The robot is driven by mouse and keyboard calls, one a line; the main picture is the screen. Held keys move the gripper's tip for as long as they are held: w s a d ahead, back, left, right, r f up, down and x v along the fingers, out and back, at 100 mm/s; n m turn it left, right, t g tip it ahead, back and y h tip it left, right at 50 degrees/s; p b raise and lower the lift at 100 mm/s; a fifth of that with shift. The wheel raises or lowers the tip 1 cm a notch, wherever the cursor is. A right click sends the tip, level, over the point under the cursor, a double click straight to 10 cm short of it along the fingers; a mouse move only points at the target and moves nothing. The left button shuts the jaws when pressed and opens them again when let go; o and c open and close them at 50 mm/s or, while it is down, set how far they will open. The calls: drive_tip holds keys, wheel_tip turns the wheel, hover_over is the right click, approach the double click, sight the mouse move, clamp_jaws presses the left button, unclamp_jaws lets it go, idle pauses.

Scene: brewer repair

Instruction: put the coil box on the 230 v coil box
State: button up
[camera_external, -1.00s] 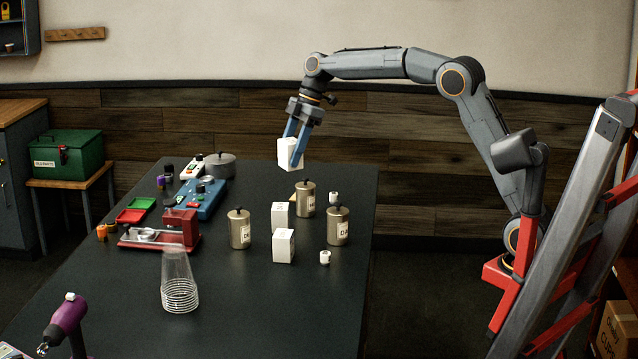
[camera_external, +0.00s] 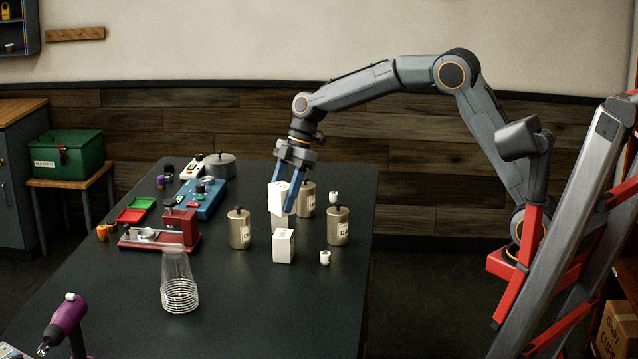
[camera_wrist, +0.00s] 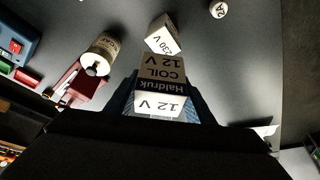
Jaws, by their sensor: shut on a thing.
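My gripper (camera_external: 283,205) is shut on a white coil box (camera_external: 277,199), held above the table among the canisters. In the wrist view the held box (camera_wrist: 162,70) reads "COIL 12 V" and "Haldruk", between my fingers. The 230 V coil box (camera_wrist: 164,36) stands apart from it on the table. It is the white box (camera_external: 283,246) in front of my gripper in the external view. A further white box, behind that one earlier, is now largely hidden by the held box; I cannot tell whether they touch.
Metal canisters stand close by on the left (camera_external: 239,229), right (camera_external: 338,226) and behind (camera_external: 306,198). Small white pieces (camera_external: 325,257) lie at the right. A red machine (camera_external: 180,229) and stacked clear cups (camera_external: 179,285) are to the left. The front right of the table is clear.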

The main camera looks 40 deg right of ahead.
sight(283, 215)
drive_tip(key=shift+f+p, duration=0.85)
drive_tip(key=shift+f, duration=2.25)
drive_tip(key=shift+f, duration=0.15)
drive_tip(key=o, duration=1.2)
drive_tip(key=shift+d+r, duration=0.1)
drive_tip(key=shift+r, duration=0.35)
drive_tip(key=b+v, duration=0.3)
drive_tip(key=v, duration=0.8)
drive_tip(key=shift+d+r+b, duration=0.2)
drive_tip(key=shift+b, duration=0.2)
